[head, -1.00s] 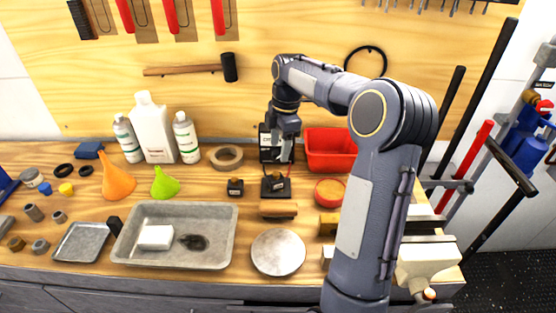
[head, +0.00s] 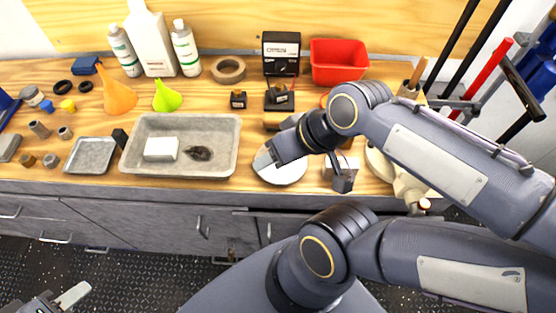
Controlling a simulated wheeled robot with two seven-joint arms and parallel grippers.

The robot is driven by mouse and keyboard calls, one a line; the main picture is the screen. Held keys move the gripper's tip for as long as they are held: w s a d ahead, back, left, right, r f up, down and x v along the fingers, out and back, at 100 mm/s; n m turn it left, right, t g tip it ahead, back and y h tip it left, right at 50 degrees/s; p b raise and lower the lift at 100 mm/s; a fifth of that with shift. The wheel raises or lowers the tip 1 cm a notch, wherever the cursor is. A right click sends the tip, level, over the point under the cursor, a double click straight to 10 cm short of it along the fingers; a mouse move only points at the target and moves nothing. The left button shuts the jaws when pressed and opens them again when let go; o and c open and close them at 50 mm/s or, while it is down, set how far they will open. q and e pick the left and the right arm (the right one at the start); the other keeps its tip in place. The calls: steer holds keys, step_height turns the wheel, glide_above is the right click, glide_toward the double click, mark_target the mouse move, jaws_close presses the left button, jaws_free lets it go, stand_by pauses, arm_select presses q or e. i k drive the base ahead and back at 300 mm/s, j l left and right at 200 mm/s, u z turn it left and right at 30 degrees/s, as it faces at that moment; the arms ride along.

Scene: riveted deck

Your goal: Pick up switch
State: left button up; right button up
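Two small dark items could be the switch, and I cannot tell which it is. One is a small black box with an orange-brown top (head: 238,99). The other is a black base with a small block on it (head: 279,99), in front of a black box with a label and dial (head: 281,54). My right gripper (head: 306,170) hangs over the front of the bench, left and below its wrist, apart from both items. Its fingers are partly hidden. My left gripper (head: 62,298) is at the bottom left, over the floor, cut off by the frame edge, with one pale finger showing.
A grey tray (head: 130,160) holds a white block and a dark lump. A red bin (head: 338,62) stands at the back right. A round pale plate (head: 290,178) lies under my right gripper. Bottles, funnels and a tape roll (head: 228,69) line the back left.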

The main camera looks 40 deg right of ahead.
mark_target(279, 93)
steer(key=z, duration=1.3)
